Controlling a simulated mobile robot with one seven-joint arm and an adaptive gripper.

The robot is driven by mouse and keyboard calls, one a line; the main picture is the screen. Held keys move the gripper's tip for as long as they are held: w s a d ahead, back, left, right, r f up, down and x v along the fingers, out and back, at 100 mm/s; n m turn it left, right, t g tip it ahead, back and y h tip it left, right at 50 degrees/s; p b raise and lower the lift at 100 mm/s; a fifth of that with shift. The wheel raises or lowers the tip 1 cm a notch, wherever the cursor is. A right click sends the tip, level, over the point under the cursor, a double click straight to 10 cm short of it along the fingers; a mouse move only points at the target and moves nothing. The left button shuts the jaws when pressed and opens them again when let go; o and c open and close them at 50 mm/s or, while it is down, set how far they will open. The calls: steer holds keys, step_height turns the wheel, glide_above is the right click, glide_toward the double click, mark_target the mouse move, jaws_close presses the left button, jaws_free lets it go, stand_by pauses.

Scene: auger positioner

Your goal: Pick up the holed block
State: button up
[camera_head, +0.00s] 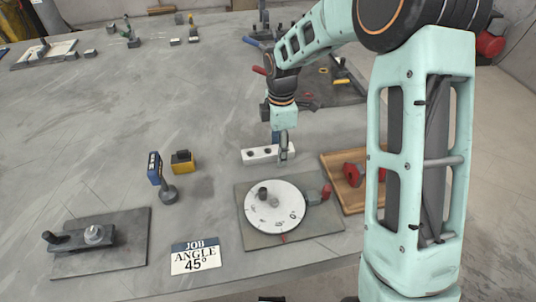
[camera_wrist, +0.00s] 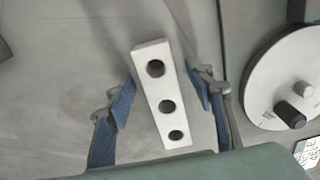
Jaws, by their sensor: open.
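The holed block (camera_head: 258,155) is a pale, long bar lying on the grey table, just behind the round dial plate. In the wrist view the holed block (camera_wrist: 161,88) shows three dark round holes along its top. My gripper (camera_head: 283,150) is above the block's right part and hides some of it in the head view. In the wrist view my gripper (camera_wrist: 163,97) is open, with one blue-padded finger on each side of the block. A gap shows between the block and each finger, and nothing is held. I cannot tell the exact height of the fingertips.
A white round dial (camera_head: 275,207) with a dark knob sits on a grey plate in front of the block. A wooden tray (camera_head: 333,170) with red parts is to the right. A yellow block (camera_head: 183,161) and a blue-headed tool (camera_head: 155,168) stand to the left. A sign (camera_head: 195,256) reads "JOB ANGLE 45°".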

jaws_close()
stand_by(0.3)
steer(key=shift+r, duration=0.15)
stand_by(0.3)
